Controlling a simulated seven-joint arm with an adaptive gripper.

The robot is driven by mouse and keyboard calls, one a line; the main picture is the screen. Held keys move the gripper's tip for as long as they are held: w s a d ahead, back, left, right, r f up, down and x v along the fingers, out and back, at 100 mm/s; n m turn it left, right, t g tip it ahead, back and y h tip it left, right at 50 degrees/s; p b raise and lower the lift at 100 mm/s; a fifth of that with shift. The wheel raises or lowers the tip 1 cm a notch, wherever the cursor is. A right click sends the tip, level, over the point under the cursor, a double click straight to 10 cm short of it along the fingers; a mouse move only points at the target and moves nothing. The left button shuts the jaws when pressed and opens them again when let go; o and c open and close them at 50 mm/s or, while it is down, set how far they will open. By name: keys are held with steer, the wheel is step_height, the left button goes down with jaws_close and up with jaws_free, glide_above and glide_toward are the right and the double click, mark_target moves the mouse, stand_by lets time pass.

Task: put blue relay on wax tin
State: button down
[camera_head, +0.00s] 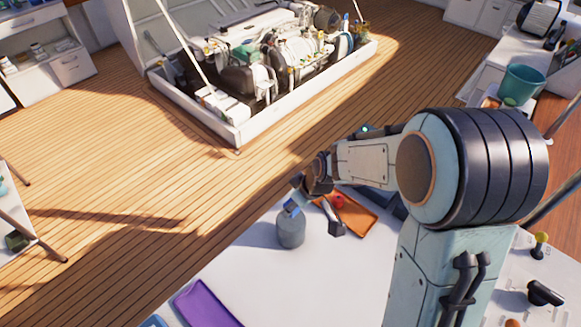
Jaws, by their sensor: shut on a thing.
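My gripper (299,194) is over the white table, left of my forearm, and points down to the left. It is shut on a small blue piece, the blue relay (291,206), which shows partly between the fingers. A grey-blue round container (291,232) stands upright on the table directly below the relay; it looks like the wax tin, but no label is readable. The relay overlaps the container's top edge in this view. I cannot tell whether they touch.
An orange tray (362,222) with a red round thing (338,201) lies right of the container, partly behind my arm. A small dark-grey object (336,228) is beside it. A purple tray (205,305) lies at the front left. The table between is clear.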

mark_target(293, 213)
steer(key=shift+w+f, duration=0.15)
steer(key=shift+f, duration=0.8)
steer(key=shift+w+f, duration=0.15)
steer(key=shift+f, duration=0.8)
steer(key=shift+f, duration=0.15)
steer(key=c, duration=0.8)
jaws_free()
steer(key=v, duration=1.2)
steer(key=s+r+m+g, duration=0.1)
steer(key=s+m, duration=0.1)
steer(key=s, duration=0.5)
steer(key=s+d+r+m+g+h, duration=0.1)
steer(key=s+m, duration=0.2)
steer(key=s, duration=0.4)
steer(key=s+d+r+m+g+h, duration=0.1)
steer(key=s+m, duration=0.1)
steer(key=s, duration=0.5)
steer(key=shift+s+d+r+m, duration=0.1)
steer(key=shift+d+r+m, duration=0.1)
steer(key=shift+r+m, duration=0.2)
